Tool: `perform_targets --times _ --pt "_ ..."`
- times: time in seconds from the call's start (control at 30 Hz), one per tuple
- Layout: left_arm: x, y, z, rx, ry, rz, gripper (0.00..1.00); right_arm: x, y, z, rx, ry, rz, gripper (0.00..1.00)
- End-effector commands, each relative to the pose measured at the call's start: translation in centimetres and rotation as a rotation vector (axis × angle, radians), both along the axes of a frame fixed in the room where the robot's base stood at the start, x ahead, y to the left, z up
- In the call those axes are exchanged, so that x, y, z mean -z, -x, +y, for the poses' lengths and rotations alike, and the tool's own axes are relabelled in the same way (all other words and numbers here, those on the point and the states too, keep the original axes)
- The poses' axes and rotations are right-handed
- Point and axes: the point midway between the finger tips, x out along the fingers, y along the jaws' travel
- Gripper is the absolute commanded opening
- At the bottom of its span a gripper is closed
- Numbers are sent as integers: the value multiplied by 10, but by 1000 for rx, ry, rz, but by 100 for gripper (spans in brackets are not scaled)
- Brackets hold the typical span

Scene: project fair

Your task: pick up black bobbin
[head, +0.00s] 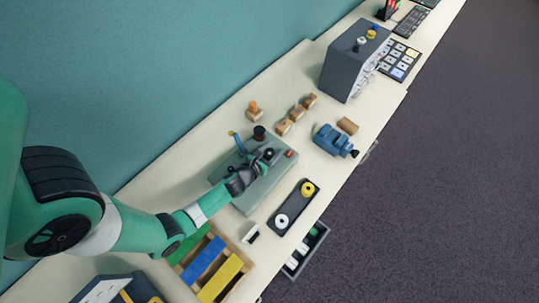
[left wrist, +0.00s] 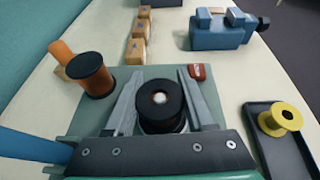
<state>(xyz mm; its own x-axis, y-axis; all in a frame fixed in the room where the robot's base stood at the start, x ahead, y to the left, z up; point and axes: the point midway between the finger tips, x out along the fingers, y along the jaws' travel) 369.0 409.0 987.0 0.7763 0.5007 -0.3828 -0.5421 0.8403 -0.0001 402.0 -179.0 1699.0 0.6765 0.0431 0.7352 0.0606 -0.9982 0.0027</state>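A black bobbin (left wrist: 160,104) with a pale centre stands on the grey machine base (head: 265,187). In the left wrist view it lies between the two fingers of my left gripper (left wrist: 162,95). The fingers are open, one on each side of it, with small gaps visible; its lower part is hidden by the gripper body. In the head view my left gripper (head: 253,172) reaches over the base from the lower left, beside the bobbin (head: 268,154). My right gripper is in neither view.
A dark spool (left wrist: 91,75) stands left of the fingers, by a blue lever (head: 239,144). A black tray (head: 294,205) holds yellow and white bobbins. Wooden blocks (head: 284,127) and a blue vise (head: 331,140) lie beyond. A red part (left wrist: 197,72) is near the right fingertip.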

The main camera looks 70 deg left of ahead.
Motion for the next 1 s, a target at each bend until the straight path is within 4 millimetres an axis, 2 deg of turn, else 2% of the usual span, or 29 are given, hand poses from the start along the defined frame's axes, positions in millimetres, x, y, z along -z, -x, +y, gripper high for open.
perform_targets --times 0.03,0.2,0.23,0.43,0.53,0.8,1.0 --pt "0 0 0 0 0 0 33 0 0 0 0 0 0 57" --pt "0 0 0 0 0 0 3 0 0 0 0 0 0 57" --pt "0 0 0 0 0 0 1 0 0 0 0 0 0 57" --pt "-2 0 0 0 0 0 1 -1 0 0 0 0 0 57" --pt "-12 0 0 0 -1 -1 1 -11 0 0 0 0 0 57" --pt "-70 0 0 0 -1 -2 1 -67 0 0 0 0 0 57" --pt "-98 0 0 0 -1 1 1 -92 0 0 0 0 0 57"
